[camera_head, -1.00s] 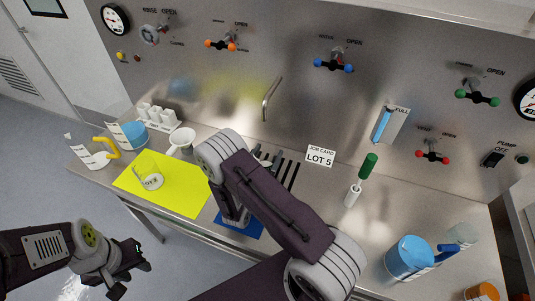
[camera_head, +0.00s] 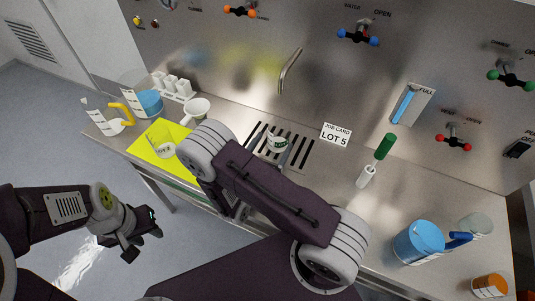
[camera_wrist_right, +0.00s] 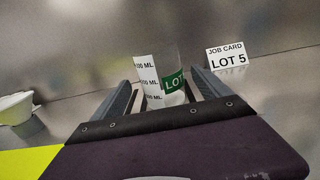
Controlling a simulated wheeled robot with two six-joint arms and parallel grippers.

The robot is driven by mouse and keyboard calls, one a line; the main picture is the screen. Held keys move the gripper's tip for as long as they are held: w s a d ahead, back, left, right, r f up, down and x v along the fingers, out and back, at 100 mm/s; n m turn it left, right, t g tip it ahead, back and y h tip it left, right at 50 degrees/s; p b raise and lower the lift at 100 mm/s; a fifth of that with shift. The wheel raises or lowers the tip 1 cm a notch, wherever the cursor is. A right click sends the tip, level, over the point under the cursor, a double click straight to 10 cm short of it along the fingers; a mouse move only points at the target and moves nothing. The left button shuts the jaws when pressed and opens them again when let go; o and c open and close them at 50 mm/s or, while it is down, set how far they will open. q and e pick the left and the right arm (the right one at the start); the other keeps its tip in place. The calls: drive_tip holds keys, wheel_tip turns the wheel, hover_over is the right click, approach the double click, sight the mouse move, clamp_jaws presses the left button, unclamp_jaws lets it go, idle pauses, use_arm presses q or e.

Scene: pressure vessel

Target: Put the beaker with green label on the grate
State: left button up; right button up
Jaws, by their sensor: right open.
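The clear beaker with the green label (camera_head: 277,143) stands upright over the dark-slotted grate (camera_head: 301,152) in the sink counter. The right wrist view shows its green LOT label and volume marks (camera_wrist_right: 162,80). My right gripper (camera_head: 272,146) is open, with one finger on each side of the beaker. The beaker's base is hidden by the gripper in the wrist view, so contact with the grate is hard to confirm. My left gripper (camera_head: 146,240) is open and empty over the floor, in front of the counter.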

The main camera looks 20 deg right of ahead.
sight(274, 143)
drive_tip(key=shift+v, duration=2.2)
